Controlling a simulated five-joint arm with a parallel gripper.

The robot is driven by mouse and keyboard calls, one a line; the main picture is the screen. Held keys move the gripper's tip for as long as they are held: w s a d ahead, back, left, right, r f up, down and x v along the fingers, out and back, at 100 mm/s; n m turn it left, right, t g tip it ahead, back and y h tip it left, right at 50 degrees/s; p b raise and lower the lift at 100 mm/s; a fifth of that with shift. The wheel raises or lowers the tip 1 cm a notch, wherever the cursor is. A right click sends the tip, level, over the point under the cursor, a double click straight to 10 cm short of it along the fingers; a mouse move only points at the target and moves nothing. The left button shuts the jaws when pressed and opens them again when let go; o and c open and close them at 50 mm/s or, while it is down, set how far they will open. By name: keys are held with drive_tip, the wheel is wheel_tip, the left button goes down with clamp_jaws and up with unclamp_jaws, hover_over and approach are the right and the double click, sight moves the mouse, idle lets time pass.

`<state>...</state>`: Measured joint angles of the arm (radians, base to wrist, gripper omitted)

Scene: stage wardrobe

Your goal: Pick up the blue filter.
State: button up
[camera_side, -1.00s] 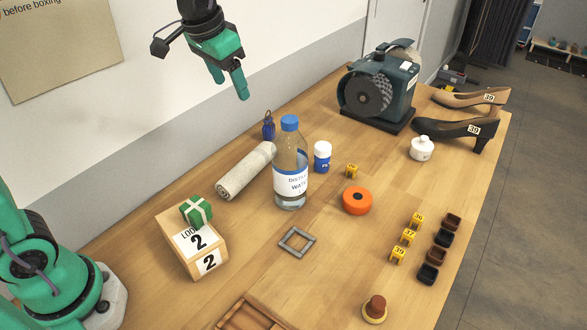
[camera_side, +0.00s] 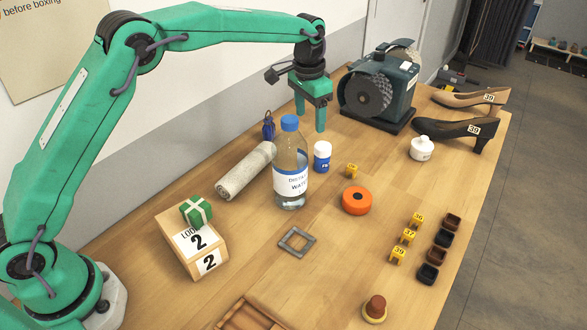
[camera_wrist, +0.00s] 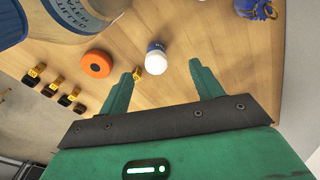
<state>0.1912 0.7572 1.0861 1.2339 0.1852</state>
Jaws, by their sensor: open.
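A small dark blue object with a narrow top (camera_side: 268,128) stands behind the bottle, at the wrist view's top right (camera_wrist: 256,8). My gripper (camera_side: 310,122) is open and empty, its fingers pointing down above the table's far side, behind the canister. In the wrist view the canister lies just beyond the gap between the fingertips (camera_wrist: 162,74).
The tall water bottle (camera_side: 290,180) stands left of the canister, beside a rolled cloth (camera_side: 246,170). A grinder-like machine (camera_side: 380,90) stands right of my gripper. An orange disc (camera_side: 357,201) and a small yellow marker (camera_side: 351,170) lie nearer.

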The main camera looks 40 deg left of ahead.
sight(322, 145)
drive_tip(key=shift+m+g, duration=0.3)
drive_tip(key=shift+g, duration=0.1)
drive_tip(key=w+f, duration=0.1)
drive_tip(key=f, duration=0.1)
drive_tip(key=d+f, duration=0.1)
drive_tip(key=f, duration=0.1)
drive_tip(key=w+d+f, duration=0.1)
drive_tip(key=f, duration=0.2)
drive_tip(key=shift+w+d, duration=0.2)
drive_tip(key=shift+w, duration=0.15)
drive_tip(key=shift+f, duration=1.25)
drive_tip(key=shift+f, duration=0.1)
drive_tip(key=shift+f, duration=2.5)
drive_tip(key=c, duration=1.1)
